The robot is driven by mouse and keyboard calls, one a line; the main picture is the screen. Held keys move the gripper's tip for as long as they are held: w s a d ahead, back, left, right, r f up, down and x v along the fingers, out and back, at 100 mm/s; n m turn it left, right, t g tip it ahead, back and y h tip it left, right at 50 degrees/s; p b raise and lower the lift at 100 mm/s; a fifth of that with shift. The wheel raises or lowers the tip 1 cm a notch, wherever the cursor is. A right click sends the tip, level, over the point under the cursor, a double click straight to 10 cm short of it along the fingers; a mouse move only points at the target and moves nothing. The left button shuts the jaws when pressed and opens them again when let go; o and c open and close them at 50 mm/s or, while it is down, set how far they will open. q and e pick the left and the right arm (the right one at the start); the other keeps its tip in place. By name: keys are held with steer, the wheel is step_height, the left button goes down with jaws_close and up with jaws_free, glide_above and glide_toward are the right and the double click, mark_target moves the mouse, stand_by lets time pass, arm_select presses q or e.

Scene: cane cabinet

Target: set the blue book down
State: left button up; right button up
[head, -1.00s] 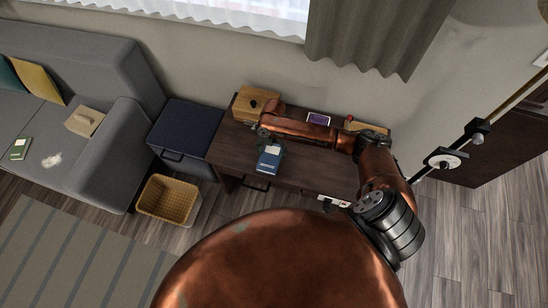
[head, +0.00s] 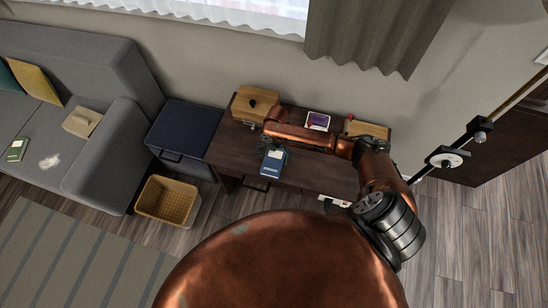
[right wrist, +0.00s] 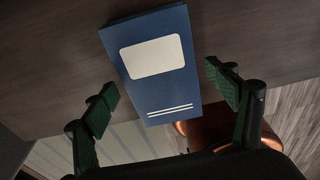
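The blue book (head: 273,164), with a white label panel, lies on the dark wooden cabinet top near its front edge. It also shows in the right wrist view (right wrist: 167,90), where its face has a white panel and two white lines. My right gripper (right wrist: 160,86) is open, with one green-padded finger on each side of the book and visible gaps to both edges. In the head view my right gripper (head: 265,143) is small and partly hidden, just behind the book. My left gripper is not in view.
On the cabinet top (head: 225,150) are a wooden box (head: 255,103), a purple-screened item (head: 318,121) and another wooden item (head: 368,130). A dark blue side cabinet (head: 185,128) stands at left, with a wicker basket (head: 167,198) on the floor in front. A grey sofa (head: 90,150) is farther left.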

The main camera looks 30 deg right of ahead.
mark_target(275, 156)
step_height(275, 156, up, 12)
steer(key=w+d+p, duration=0.1)
steer(key=p, duration=0.1)
steer(key=shift+d+p, duration=0.2)
steer(key=shift+p, duration=0.1)
